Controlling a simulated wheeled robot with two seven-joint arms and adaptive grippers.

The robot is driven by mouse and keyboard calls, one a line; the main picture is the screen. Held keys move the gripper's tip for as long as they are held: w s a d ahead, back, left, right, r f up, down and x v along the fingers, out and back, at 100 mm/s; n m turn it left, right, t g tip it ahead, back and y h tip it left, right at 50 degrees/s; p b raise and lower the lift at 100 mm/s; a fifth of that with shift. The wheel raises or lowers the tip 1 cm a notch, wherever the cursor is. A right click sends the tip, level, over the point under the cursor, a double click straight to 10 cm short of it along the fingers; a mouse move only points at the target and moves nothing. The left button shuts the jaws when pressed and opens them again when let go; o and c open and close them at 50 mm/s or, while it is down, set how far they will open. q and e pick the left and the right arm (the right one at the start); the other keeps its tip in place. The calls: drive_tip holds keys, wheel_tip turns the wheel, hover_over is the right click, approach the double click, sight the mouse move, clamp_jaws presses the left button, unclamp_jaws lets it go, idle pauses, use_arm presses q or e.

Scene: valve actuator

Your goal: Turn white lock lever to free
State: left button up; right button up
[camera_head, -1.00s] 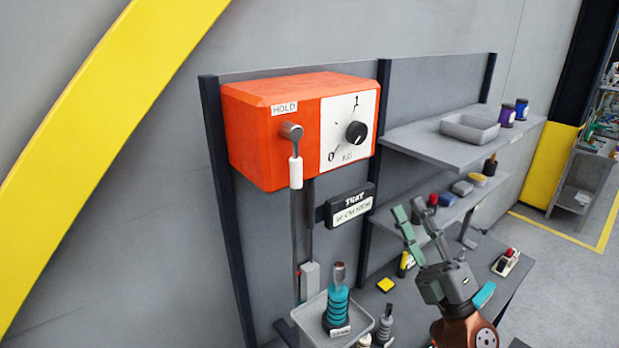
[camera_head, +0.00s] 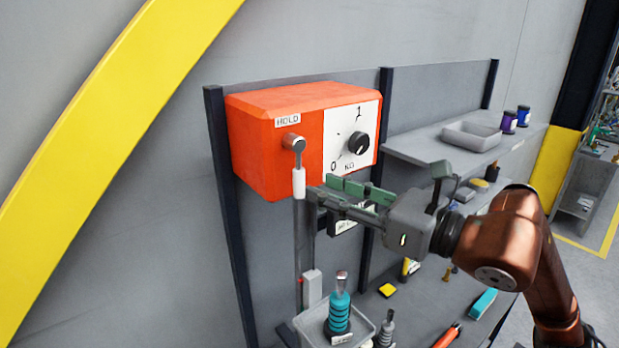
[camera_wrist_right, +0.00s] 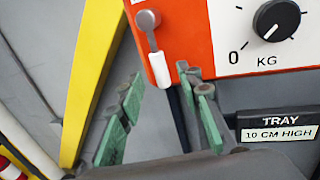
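The white lock lever (camera_head: 299,182) hangs straight down from a grey pivot on the front of the orange box (camera_head: 262,165), below a HOLD label. It also shows in the right wrist view (camera_wrist_right: 160,70), with its white end between the lines of the two fingers. My right gripper (camera_head: 322,190) is open, its green-padded fingers pointing left, with the tips just right of the lever's white end. In the right wrist view, the fingers (camera_wrist_right: 160,88) are spread apart with nothing gripped. I cannot tell whether either finger touches the lever. My left gripper is not in view.
A black dial (camera_head: 359,143) on a white 0–1 KG plate sits right of the lever. A TRAY sign (camera_wrist_right: 278,126) is just below the box, partly behind my gripper. A grey tray (camera_head: 311,325) holding a teal-ringed tool stands below. Shelves (camera_head: 430,152) are at right.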

sight(303, 181)
drive_tip(key=p+x, duration=0.1)
drive_tip(key=x, duration=0.2)
drive_tip(key=shift+w+a+r, duration=0.15)
drive_tip(key=shift+a, duration=0.25)
drive_tip(key=shift+w+a, duration=0.2)
drive_tip(key=shift+w, duration=0.05)
drive_tip(key=shift+c, duration=0.3)
clamp_jaws()
